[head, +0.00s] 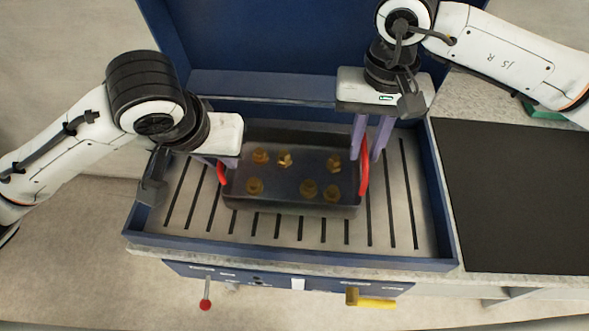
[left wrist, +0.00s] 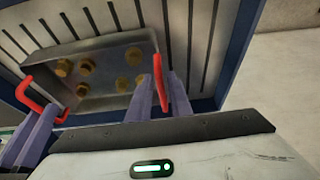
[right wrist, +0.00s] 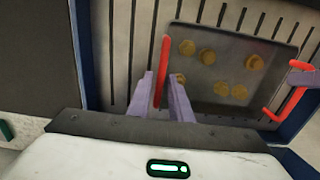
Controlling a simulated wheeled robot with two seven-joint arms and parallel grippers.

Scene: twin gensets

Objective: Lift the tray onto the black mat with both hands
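The dark grey tray (head: 290,208) sits on a slotted metal surface inside a blue-walled enclosure. It holds several brass nut-like pieces (head: 309,187) and has a red handle at each end. My left gripper (head: 213,164) is at the left handle (head: 222,173); in the left wrist view its fingers (left wrist: 168,75) stand apart around that handle. My right gripper (head: 368,156) is at the right handle (head: 364,178); in the right wrist view its fingers (right wrist: 161,80) stand apart with that handle between them. The black mat (head: 510,190) lies on the counter at the right, bare.
A tall blue panel (head: 270,40) rises behind. A red-knobbed lever (head: 206,304) and a yellow handle (head: 372,302) are on the front below.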

